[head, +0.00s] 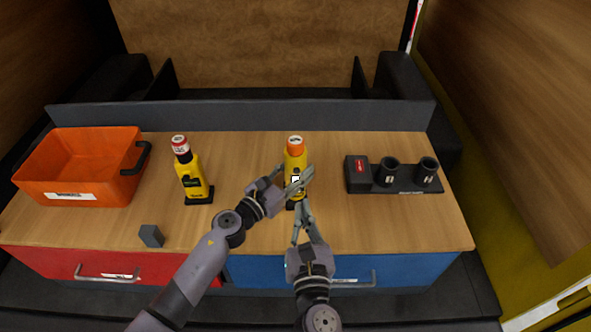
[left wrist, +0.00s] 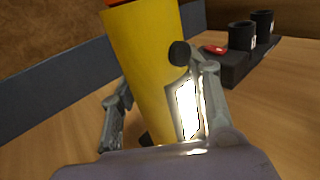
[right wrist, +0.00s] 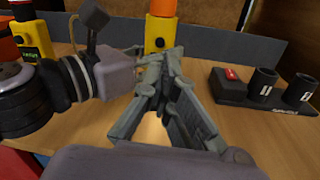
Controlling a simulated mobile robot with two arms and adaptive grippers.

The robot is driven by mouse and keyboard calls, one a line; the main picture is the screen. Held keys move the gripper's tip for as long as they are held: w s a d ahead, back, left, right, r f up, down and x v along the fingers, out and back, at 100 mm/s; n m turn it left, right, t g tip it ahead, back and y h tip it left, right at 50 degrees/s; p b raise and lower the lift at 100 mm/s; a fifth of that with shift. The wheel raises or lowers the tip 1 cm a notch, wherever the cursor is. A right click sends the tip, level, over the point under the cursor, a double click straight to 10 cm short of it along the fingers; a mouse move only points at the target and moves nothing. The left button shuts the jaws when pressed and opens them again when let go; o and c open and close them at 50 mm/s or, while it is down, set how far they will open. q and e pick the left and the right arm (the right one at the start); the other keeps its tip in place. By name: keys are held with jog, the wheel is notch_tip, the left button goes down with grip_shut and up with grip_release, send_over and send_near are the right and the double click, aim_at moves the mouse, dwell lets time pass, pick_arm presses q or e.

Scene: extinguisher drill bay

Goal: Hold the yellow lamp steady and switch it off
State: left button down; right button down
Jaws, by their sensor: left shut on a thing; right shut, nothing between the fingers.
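The yellow lamp (head: 295,161) with an orange top stands upright on the bench. It also shows in the left wrist view (left wrist: 146,60) and the right wrist view (right wrist: 160,30). A bright white panel (left wrist: 188,108) glows on its side. My left gripper (head: 296,178) is shut around the lamp body, one finger on each side. My right gripper (head: 302,207) is shut and empty, its fingertips low in front of the lamp. In the right wrist view its fingers (right wrist: 158,62) cover the lamp's lower part. I cannot tell whether they touch it.
A second yellow device (head: 193,178) with a red-and-white top stands to the left. An orange bin (head: 38,188) is at far left, and a small grey block (head: 151,236) lies near the front edge. A black holder (head: 358,184) with two cups stands right.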

aim_at(297, 171)
dwell(0.6)
jog(key=w+n+g+y, duration=0.4)
jog(key=w+n+y, duration=0.4)
jog(key=n+y, duration=0.6)
jog(key=shift+r+n+y, duration=0.3)
jog(key=shift+n, duration=0.5)
jog(key=shift+w+a, duration=0.1)
dwell(1.1)
